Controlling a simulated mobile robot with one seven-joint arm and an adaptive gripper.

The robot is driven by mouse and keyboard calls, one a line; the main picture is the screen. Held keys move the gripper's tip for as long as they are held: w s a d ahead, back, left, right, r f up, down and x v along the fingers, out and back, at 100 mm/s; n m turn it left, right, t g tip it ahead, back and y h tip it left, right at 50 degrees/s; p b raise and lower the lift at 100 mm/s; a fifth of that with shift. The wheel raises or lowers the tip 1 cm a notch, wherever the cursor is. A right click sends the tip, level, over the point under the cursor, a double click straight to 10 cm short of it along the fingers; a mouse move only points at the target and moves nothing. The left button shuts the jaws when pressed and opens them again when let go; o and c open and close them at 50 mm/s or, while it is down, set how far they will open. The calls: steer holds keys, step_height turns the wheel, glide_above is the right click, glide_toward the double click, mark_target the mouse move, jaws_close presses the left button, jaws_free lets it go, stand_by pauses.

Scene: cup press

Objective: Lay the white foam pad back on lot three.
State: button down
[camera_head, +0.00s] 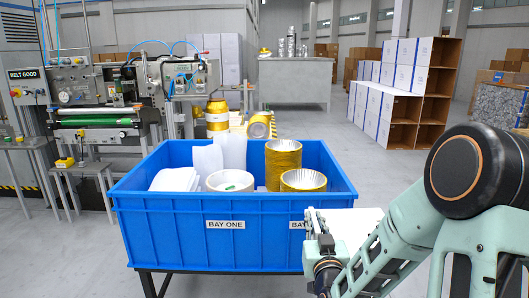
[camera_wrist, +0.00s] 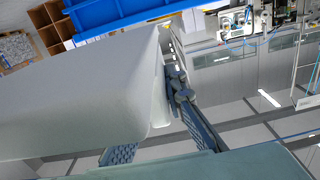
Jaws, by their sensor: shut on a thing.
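The white foam pad (camera_head: 357,224) is in my gripper (camera_head: 315,224), at the front right of the blue crate (camera_head: 180,232). It is a large pale block in the wrist view (camera_wrist: 85,95), where a dark finger (camera_wrist: 192,112) lies against its end. My gripper is shut on the pad, outside the crate's front wall. In the crate are a white cup stack (camera_head: 230,181), gold-sided cup stacks (camera_head: 283,160) and white folded pieces (camera_head: 174,180). One front label reads BAY ONE; my gripper and the pad partly hide a second. No label reading lot three shows.
A machine with a green roller (camera_head: 100,122) stands at the left. A grey cabinet (camera_head: 294,82) and a shelf of white boxes (camera_head: 400,100) are farther back. Open floor lies right of the crate.

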step_height(320, 180, up, 26)
steer(key=p, duration=2.4)
steer(key=shift+f, duration=0.2)
